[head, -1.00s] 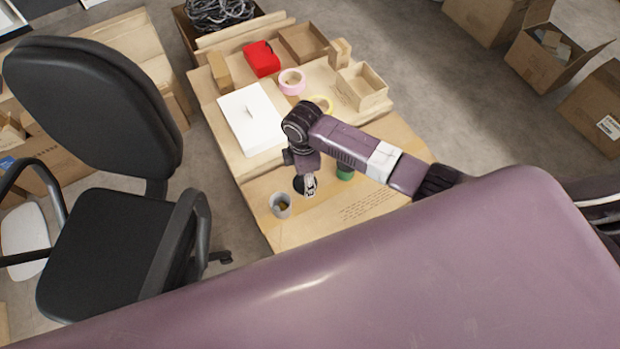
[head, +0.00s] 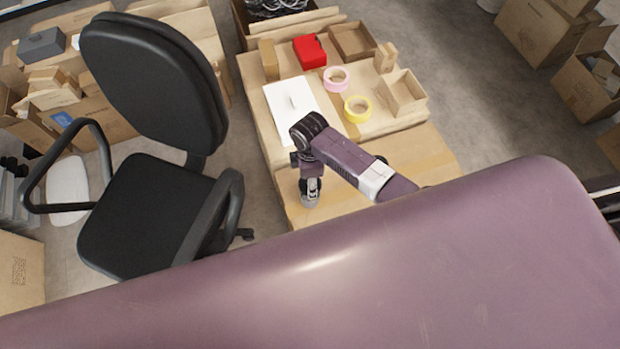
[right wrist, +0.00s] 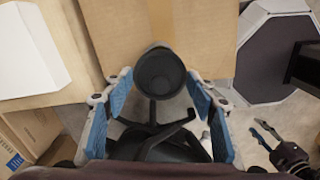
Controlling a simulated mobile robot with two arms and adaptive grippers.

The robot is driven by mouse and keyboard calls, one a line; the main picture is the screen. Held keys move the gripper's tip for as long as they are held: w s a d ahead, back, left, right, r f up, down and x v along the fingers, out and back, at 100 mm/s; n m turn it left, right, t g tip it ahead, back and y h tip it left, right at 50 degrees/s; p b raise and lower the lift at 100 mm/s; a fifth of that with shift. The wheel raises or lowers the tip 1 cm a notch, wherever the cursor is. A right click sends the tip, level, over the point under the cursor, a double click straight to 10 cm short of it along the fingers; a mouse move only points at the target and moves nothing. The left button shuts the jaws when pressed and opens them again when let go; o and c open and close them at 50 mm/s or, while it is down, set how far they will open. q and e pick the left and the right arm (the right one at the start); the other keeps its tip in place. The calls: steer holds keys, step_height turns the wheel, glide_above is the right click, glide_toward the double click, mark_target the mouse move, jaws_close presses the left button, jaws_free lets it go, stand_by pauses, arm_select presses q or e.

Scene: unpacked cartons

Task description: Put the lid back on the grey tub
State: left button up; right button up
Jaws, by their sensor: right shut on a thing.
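The grey tub (head: 309,201) stands on the near left part of the cardboard-topped table, partly hidden under my right gripper (head: 311,187). In the right wrist view, my right gripper (right wrist: 160,80) is shut on a dark round lid (right wrist: 160,73), which sits between its blue-padded fingertips. The lid is over or very near the tub; I cannot tell whether they touch. My left gripper (right wrist: 264,132) shows only at the right of the right wrist view, empty with its fingers apart, away from the table.
A white box (head: 288,108), pink tape (head: 336,73), yellow tape (head: 349,112), a red box (head: 309,47) and an open carton (head: 405,90) lie farther back. A black office chair (head: 150,205) stands close to the left. Cartons stand on the floor around.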

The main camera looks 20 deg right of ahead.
step_height(320, 180, down, 3)
steer(key=b, duration=0.2)
steer(key=shift+r+b, duration=0.1)
steer(key=shift+b, duration=0.2)
steer(key=shift+f+b, duration=0.65)
steer(key=shift+f, duration=0.45)
steer(key=shift+r+p, duration=0.1)
steer(key=shift+p, duration=0.5)
steer(key=shift+f, duration=0.2)
stand_by(0.7)
steer(key=shift+p, duration=0.35)
stand_by(0.5)
steer(key=o, duration=0.8)
steer(key=shift+o, duration=0.6)
